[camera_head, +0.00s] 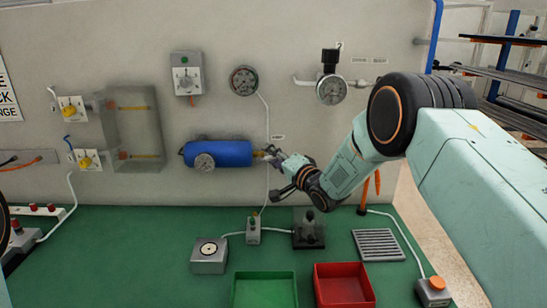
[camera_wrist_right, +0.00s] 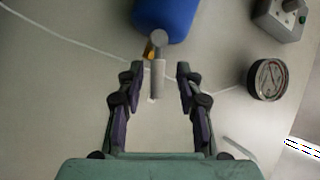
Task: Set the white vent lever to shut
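The white vent lever (camera_wrist_right: 158,79) sticks out from the end of the blue cylinder (camera_wrist_right: 166,16) on the wall. In the wrist view it lies between the fingertips of my right gripper (camera_wrist_right: 159,76), with a gap visible on both sides. In the head view my right gripper (camera_head: 276,160) is at the right end of the blue cylinder (camera_head: 222,153), and its fingers hide most of the lever there. The right gripper is open. A small orange-yellow piece (camera_wrist_right: 148,50) sits beside the lever's base. My left gripper is not in view.
A pressure gauge (camera_head: 243,80) and a switch box (camera_head: 187,74) are above the cylinder, with another gauge (camera_head: 331,89) to the right. Below, the green bench (camera_head: 150,260) carries a green tray (camera_head: 264,275), a red tray (camera_head: 342,267) and small fixtures. The wall between gripper and bench is mostly bare.

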